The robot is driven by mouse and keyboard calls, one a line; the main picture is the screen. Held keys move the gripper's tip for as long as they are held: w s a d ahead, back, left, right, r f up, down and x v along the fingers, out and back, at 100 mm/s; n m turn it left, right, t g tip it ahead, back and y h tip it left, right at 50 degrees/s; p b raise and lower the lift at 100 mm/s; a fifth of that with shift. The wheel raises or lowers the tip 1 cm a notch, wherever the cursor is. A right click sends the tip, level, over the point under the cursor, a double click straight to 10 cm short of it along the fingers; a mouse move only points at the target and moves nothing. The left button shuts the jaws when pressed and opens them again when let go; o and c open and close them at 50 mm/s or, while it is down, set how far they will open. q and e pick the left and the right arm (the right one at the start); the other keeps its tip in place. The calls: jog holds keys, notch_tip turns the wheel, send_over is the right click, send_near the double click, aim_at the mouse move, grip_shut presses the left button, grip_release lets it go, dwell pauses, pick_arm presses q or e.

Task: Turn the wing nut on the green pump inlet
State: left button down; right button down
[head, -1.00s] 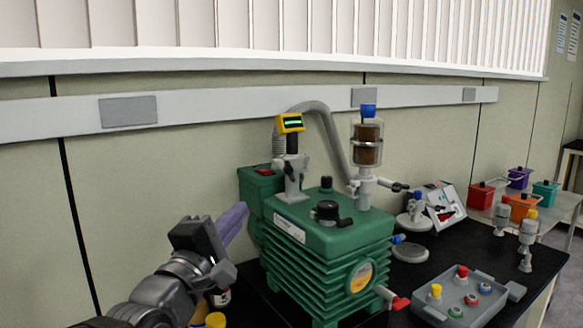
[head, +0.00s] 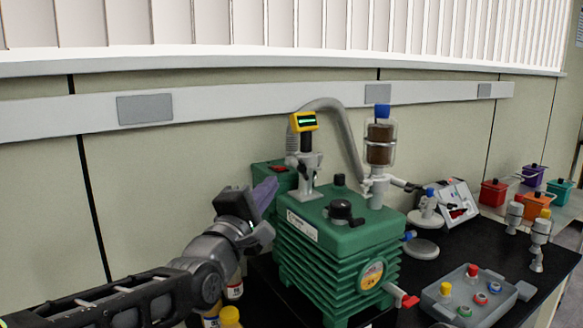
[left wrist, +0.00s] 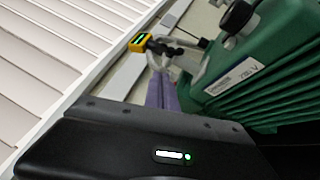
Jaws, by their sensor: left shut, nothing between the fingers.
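The green pump (head: 335,240) stands on the black bench; its side also shows in the left wrist view (left wrist: 262,65). Its grey inlet fitting (head: 306,180) rises from the rear left of the top, below a yellow gauge (head: 304,122) with a green display. A dark clamp part (left wrist: 166,49) shows by the inlet in the left wrist view; I cannot make out the wing nut's wings. My left gripper (head: 265,194) has purple fingers, shut and empty, left of the inlet and apart from it. The fingers (left wrist: 160,92) point towards the fitting. My right gripper is out of view.
A glass filter column (head: 379,147) and grey hose (head: 335,112) rise behind the pump. Bottles (head: 230,317) stand under my left arm. A grey tray (head: 470,300) with coloured caps lies at the right. The wall is close behind.

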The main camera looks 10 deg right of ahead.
aim_at(299, 163)
pick_arm(q)
jog(key=w+d, duration=0.1)
jog(key=w+d+r+p, duration=0.1)
jog(key=d, duration=0.1)
jog(key=w+d+p, duration=0.1)
jog(key=d, duration=0.1)
jog(key=shift+r, duration=0.35)
jog(key=shift+r, duration=0.15)
jog(key=shift+r+m+g+p, duration=0.15)
jog(key=shift+m+g+p, duration=0.35)
jog(key=shift+m+p, duration=0.1)
jog(key=shift+r, duration=0.1)
